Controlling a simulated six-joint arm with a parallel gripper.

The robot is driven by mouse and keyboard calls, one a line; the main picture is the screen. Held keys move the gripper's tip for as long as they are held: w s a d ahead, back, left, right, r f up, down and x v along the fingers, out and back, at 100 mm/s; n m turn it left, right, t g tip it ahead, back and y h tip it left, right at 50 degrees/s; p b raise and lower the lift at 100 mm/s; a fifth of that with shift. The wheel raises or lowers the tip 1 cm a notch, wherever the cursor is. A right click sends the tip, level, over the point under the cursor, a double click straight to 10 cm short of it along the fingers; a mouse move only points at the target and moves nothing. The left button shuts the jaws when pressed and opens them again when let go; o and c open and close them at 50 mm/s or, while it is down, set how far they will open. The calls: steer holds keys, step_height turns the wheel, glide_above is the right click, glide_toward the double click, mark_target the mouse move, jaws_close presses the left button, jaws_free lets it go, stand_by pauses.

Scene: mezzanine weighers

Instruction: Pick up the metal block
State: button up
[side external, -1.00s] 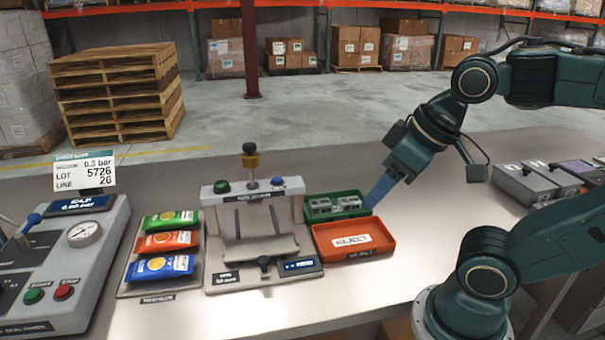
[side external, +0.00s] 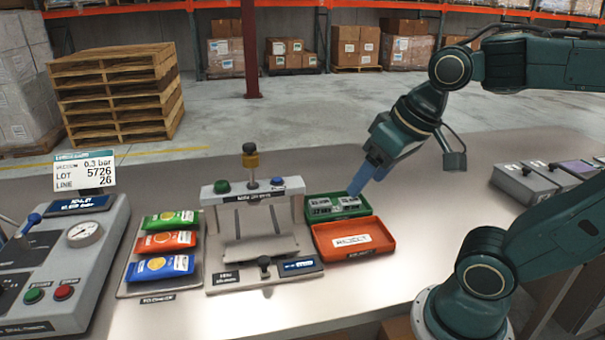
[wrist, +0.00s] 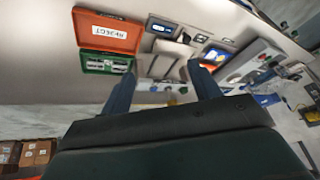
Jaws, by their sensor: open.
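Two small grey, metallic-looking pieces (side external: 333,205) with pale labels lie in the green tray (side external: 353,213), behind the reject tray. I cannot tell which of them is the metal block. They also show in the wrist view (wrist: 117,66), at the left, beside the left finger. My gripper (side external: 358,183) points down and left near the back right of the green tray, its blue fingers above or just behind the tray's rim. In the wrist view my gripper (wrist: 163,82) has its fingers wide apart with nothing between them.
An orange reject tray (side external: 352,254) adjoins the green tray. A machine with a knobbed post (side external: 251,190) stands left of the trays. Green, orange and blue pouches (side external: 165,238) lie farther left, beside a gauge console (side external: 85,240). Grey boxes (side external: 525,184) stand right; bench between is clear.

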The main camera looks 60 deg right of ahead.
steer(key=w+d+m+g, duration=0.1)
steer(key=w+d+m, duration=0.3)
steer(key=w+m, duration=0.3)
steer(key=m+g+y, duration=0.1)
steer(key=m+y, duration=0.2)
steer(key=m, duration=1.5)
glide_above(321, 202)
steer(key=s+d, duration=0.1)
steer(key=s, duration=0.1)
step_height(321, 202, down, 20)
steer(key=shift+w+d+r, duration=0.1)
steer(key=shift+w, duration=0.05)
steer(key=shift+f, duration=0.25)
steer(key=shift+f, duration=0.1)
steer(key=shift+x, duration=2.55)
steer(key=shift+w, duration=0.1)
